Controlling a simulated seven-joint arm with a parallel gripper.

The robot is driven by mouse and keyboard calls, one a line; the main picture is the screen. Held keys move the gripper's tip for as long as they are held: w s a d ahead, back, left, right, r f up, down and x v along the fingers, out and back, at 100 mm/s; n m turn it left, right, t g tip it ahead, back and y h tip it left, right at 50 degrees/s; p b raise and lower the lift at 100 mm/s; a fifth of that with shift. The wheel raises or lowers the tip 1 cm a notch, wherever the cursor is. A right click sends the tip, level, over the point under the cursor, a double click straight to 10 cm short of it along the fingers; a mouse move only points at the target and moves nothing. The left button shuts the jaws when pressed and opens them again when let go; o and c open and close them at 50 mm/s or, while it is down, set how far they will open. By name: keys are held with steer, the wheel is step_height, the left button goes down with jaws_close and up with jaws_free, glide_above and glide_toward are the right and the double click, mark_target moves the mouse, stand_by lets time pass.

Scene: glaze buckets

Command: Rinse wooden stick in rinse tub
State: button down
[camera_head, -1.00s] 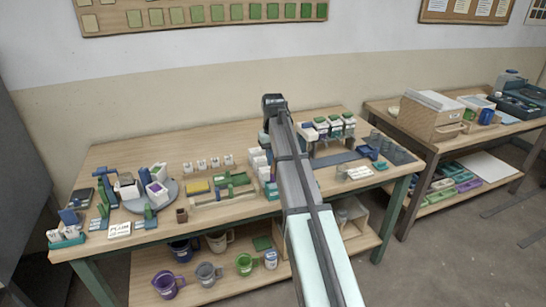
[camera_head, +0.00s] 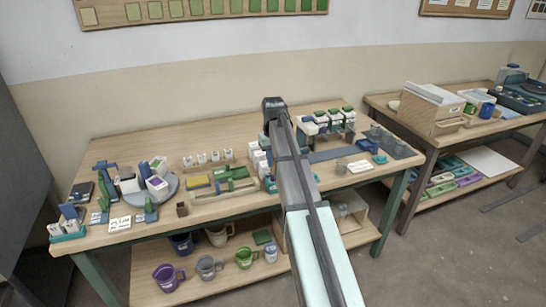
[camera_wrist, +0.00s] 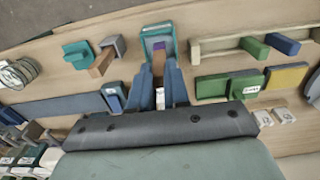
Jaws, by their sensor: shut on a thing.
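In the wrist view my gripper (camera_wrist: 159,72) is shut on the wooden stick (camera_wrist: 158,62), which shows as a brown strip between the two blue-grey fingers. Beyond the fingertips is a small teal tub (camera_wrist: 148,31) with a grey and purple area inside. The stick's far end lines up with this tub's near side; I cannot tell whether it is inside or above it. I cannot tell from its markings whether this is the rinse tub. In the head view my arm hides the gripper and stick.
In the wrist view, a teal piece (camera_wrist: 75,48) with a brown block (camera_wrist: 101,64) lies left of the fingers. Green blocks (camera_wrist: 245,84) and a wooden rack (camera_wrist: 215,44) lie right. In the head view, cups (camera_head: 245,257) stand on the lower shelf. The bench's back left is clear.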

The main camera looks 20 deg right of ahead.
steer(key=shift+f, duration=1.35)
steer(key=shift+a, duration=0.15)
